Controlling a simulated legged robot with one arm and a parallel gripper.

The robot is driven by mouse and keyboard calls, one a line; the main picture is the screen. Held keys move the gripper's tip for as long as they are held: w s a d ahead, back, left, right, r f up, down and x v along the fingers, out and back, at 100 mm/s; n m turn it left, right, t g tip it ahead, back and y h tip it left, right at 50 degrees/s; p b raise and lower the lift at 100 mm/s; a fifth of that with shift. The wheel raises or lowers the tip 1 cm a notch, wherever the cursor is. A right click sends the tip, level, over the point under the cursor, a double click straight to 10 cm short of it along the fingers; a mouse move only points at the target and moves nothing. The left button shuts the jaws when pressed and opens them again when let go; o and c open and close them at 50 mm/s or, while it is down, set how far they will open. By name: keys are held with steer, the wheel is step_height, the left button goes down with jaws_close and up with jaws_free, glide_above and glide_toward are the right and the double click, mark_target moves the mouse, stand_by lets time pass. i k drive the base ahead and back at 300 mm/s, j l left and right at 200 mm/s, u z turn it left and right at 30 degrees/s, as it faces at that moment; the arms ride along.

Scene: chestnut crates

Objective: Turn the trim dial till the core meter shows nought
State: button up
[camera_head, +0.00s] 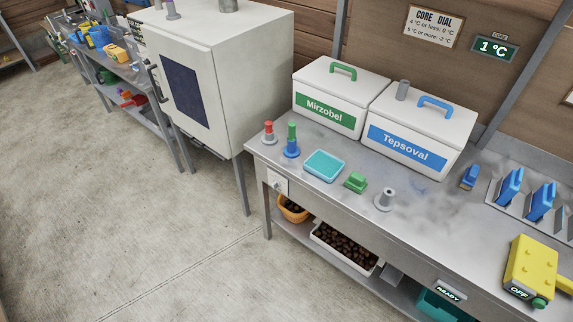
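The core meter (494,47) is a small dark display on the back wall at upper right, labelled CORE. It reads 1 °C. A sign (432,27) headed CORE DIAL hangs to its left and seems to read "4 °C or less: 0 °C" and "5 °C or more: -2 °C". A small white plate with a round knob (279,185) sits on the front left end of the steel bench (340,196). It may be the trim dial; no label on it is readable. My gripper is not in view.
White lidded boxes marked Mirzobel (325,111) and Tepsoval (399,148) stand on the bench. A yellow device (531,262) reading OFF is at right. Chestnuts fill a tray (318,238) on the lower shelf. A white cabinet (262,60) stands left; the floor (130,220) is clear.

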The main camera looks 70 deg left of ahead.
mark_target(275, 184)
steer(key=u, duration=2.45)
